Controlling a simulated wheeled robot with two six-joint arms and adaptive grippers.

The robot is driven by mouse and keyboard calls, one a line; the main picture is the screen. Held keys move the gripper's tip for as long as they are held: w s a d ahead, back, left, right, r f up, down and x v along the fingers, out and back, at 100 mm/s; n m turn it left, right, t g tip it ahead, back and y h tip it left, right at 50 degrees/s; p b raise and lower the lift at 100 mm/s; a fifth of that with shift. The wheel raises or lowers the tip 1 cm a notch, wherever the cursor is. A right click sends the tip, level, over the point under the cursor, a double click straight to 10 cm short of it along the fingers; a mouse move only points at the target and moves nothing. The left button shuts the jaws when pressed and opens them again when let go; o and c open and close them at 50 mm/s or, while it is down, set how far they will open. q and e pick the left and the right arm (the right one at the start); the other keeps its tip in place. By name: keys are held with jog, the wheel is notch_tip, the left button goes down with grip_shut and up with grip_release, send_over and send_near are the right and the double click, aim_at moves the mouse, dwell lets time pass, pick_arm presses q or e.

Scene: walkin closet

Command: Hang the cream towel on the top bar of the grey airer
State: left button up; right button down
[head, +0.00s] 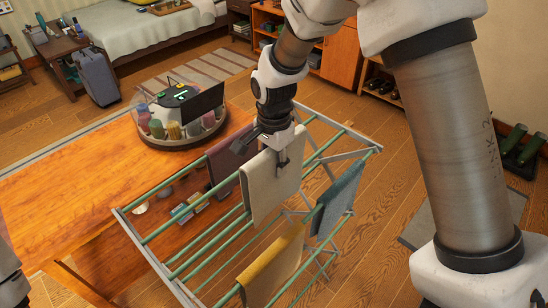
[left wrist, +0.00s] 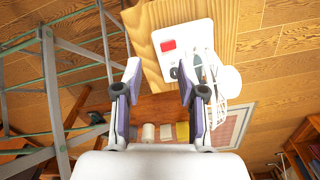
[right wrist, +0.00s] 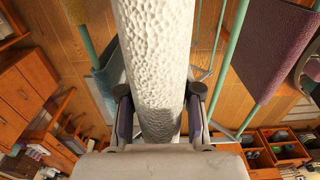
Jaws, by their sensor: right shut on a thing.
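The cream towel (head: 262,192) hangs folded from my right gripper (head: 282,158), over the middle of the grey airer (head: 130,232) with green bars. In the right wrist view the towel (right wrist: 155,60) lies between the fingers (right wrist: 158,125), which are shut on it. The towel's left edge meets a green bar in the head view; I cannot tell whether it rests on that bar. My left gripper (left wrist: 157,95) is open and empty in the left wrist view. Only part of the left arm shows at the head view's left edge.
A purple towel (head: 226,158), a blue towel (head: 340,198) and a yellow towel (head: 272,265) hang on the airer. A wooden table (head: 70,190) stands at left, with a round tray (head: 150,140) of jars. A suitcase (head: 97,76) and bed are behind.

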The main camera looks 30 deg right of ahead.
jog(key=shift+f+b, duration=3.35)
jog(key=shift+f, duration=3.5)
jog(key=c, duration=0.7)
grip_release()
